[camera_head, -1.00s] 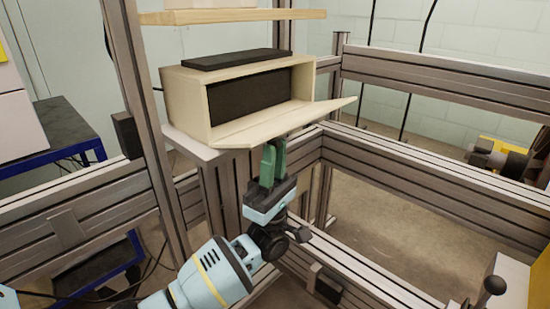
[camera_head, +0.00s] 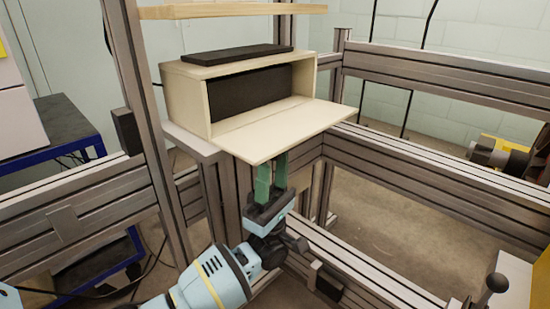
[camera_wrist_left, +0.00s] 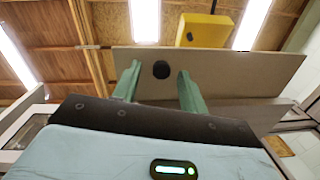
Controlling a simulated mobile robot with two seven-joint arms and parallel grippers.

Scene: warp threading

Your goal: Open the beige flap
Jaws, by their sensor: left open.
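The beige box (camera_head: 181,91) stands on a grey ledge of the metal frame, with a dark interior. Its beige flap (camera_head: 290,130) is swung down and lies nearly level, sticking out toward me. In the left wrist view the flap (camera_wrist_left: 225,72) spans the picture above the fingers, with a dark round spot on its face. My left gripper (camera_head: 271,177) is below the flap's front edge, fingers pointing up. In the left wrist view its green fingers (camera_wrist_left: 158,88) are apart with nothing between them. Its fingertips are hidden by the flap in the head view. My right gripper is not seen.
A black slab (camera_head: 238,57) lies on top of the box, under a wooden shelf (camera_head: 235,11). A metal post (camera_head: 145,120) rises close on the left. Metal rails (camera_head: 420,175) run on the right. The space in front of the flap is open.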

